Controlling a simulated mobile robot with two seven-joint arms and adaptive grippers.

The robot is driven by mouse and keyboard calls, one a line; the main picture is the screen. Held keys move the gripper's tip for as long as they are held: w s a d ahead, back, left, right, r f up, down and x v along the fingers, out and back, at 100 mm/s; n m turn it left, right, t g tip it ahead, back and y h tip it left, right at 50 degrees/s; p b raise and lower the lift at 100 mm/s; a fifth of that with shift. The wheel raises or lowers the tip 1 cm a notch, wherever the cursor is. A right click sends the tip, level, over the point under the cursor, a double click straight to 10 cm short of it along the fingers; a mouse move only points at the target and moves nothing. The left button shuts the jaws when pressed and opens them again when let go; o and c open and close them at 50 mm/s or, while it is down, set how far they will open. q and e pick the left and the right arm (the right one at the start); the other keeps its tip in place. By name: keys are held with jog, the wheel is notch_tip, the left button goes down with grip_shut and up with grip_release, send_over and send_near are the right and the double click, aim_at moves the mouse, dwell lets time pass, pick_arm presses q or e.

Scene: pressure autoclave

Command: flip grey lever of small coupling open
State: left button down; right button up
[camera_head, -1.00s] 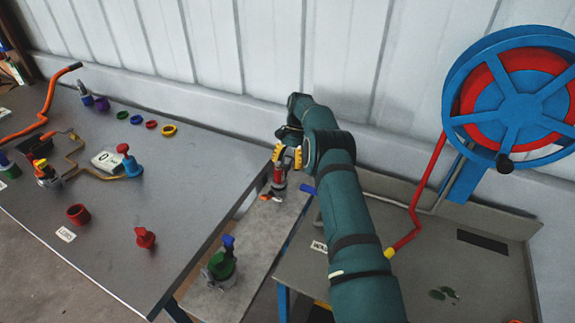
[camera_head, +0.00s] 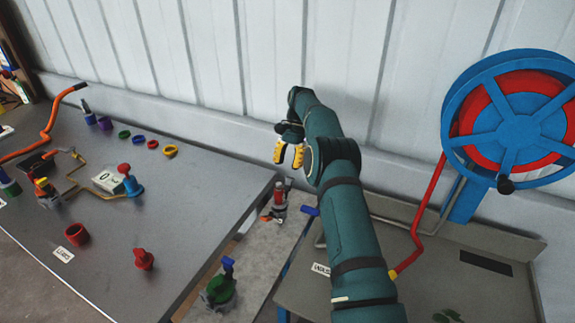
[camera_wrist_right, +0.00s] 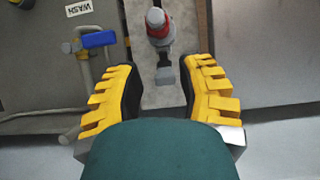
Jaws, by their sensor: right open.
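The small coupling (camera_head: 279,200), with a red body and grey parts, stands upright on the narrow grey bench strip between the two tables. In the right wrist view the coupling (camera_wrist_right: 158,28) is at the top centre, and a grey lever-like piece (camera_wrist_right: 165,76) sticks out from it toward me. My right gripper (camera_head: 289,154) has yellow-padded fingers spread open and empty, above and apart from the coupling. In the wrist view the fingers (camera_wrist_right: 160,88) lie either side of the grey piece, with no contact visible. My left gripper is not in view.
A larger green coupling with a blue lever (camera_head: 220,286) stands nearer on the same strip. A blue-handled valve (camera_wrist_right: 98,39) is at left in the wrist view. The white wall (camera_head: 220,60) is close behind my arm. A blue and red wheel (camera_head: 515,120) stands at right.

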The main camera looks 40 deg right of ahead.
aim_at(287, 186)
jog(key=shift+n, duration=0.4)
grip_shut()
jog(key=n, duration=0.2)
jog(key=n+h, duration=0.1)
jog(key=n, duration=0.1)
jog(key=n+h, duration=0.1)
jog(key=shift+w+a+r+n, duration=0.1)
jog(key=shift+w+a+n, duration=0.2)
jog(key=shift+a+n, duration=0.1)
jog(key=s+a+r+n+t+h, duration=0.1)
jog(key=a+n+t+h, duration=0.15)
jog(key=n, duration=1.25)
jog(key=s+a+r+n+t+h, duration=0.15)
jog(key=n+h, duration=0.25)
jog(key=n, duration=1)
jog(key=b+x, duration=0.1)
jog(key=x, duration=0.9)
jog(key=shift+w+a+f, duration=0.15)
jog(key=shift+w+a, duration=0.1)
jog(key=shift+w, duration=0.05)
